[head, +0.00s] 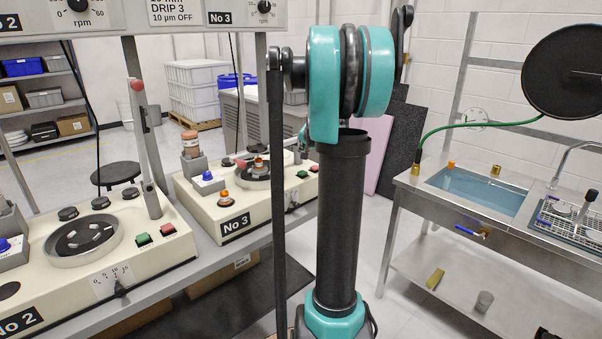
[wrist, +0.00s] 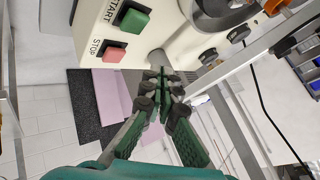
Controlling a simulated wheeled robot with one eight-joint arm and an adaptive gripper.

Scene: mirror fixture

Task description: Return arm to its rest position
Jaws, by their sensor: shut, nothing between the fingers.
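In the wrist view my gripper (wrist: 163,78) is shut, its dark green fingers together with nothing between them. It points toward a cream machine with a green START button (wrist: 134,21) and a red STOP button (wrist: 114,54). The fingertips overlap a grey cylindrical part of it in the picture; I cannot tell whether they touch. In the head view my arm (head: 340,220) stands upright, bent at a teal joint at the top. My gripper is mostly hidden behind the arm there.
Machine No 3 (head: 247,205) stands left of and behind my arm, with machine No 2 (head: 95,250) nearer at left. A steel sink bench (head: 410,192) stands at right. A round black disc (head: 565,72) hangs above it. A stool (head: 115,173) stands behind the machines.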

